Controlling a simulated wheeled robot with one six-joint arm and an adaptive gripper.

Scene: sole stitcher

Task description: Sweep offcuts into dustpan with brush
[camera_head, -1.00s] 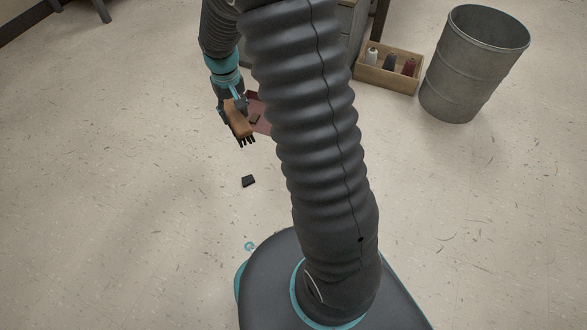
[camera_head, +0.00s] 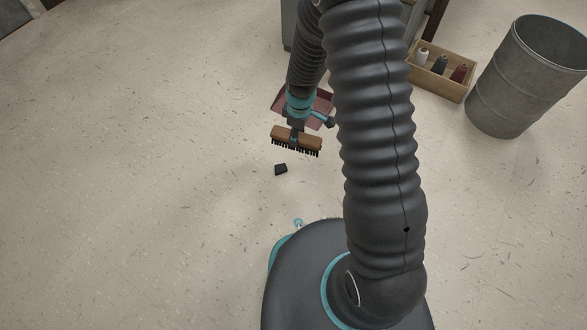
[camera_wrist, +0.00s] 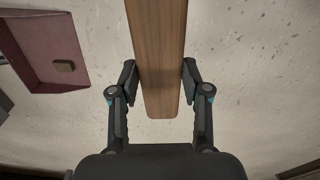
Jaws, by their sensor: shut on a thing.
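My gripper (camera_head: 297,120) is shut on the wooden brush (camera_head: 297,138). The brush's dark bristles point down, and its long side faces the front; whether they touch the floor I cannot tell. In the wrist view the wooden part of the brush (camera_wrist: 158,40) runs between my gripper's fingers (camera_wrist: 159,85). The dusty-red dustpan (camera_head: 318,102) lies behind the brush, partly hidden by my arm. It also shows in the wrist view (camera_wrist: 30,72), with one dark offcut (camera_wrist: 64,66) in it. A black offcut (camera_head: 281,169) lies on the floor in front of the brush.
A wooden box (camera_head: 440,82) with several thread spools stands at the back right. A grey metal bin (camera_head: 525,80) stands beside it. The floor to the left is clear. My thick arm hides part of the middle.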

